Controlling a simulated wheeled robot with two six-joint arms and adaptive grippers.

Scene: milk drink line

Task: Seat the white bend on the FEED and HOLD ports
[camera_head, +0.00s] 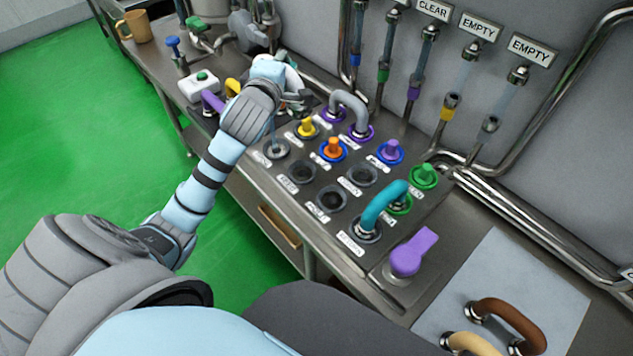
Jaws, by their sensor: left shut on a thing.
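My left gripper (298,100) is over the back left part of the port panel, shut on the white bend (292,76). Only a little of the bend shows, mostly hidden behind the gripper and wrist, so I cannot tell whether its ends touch any port. The panel (313,228) carries rows of ports with small labels too blurred to read, so I cannot pick out FEED and HOLD. Open dark ports show at the front left (275,149) and in the middle (331,200). My right gripper is not in view.
A grey bend (349,106) and a teal bend (381,205) sit on ports. Coloured caps stand between them, with a purple handle (413,252) at front right. Brown (508,320) and cream bends (470,343) lie on a pale mat (500,265). Pipes line the wall.

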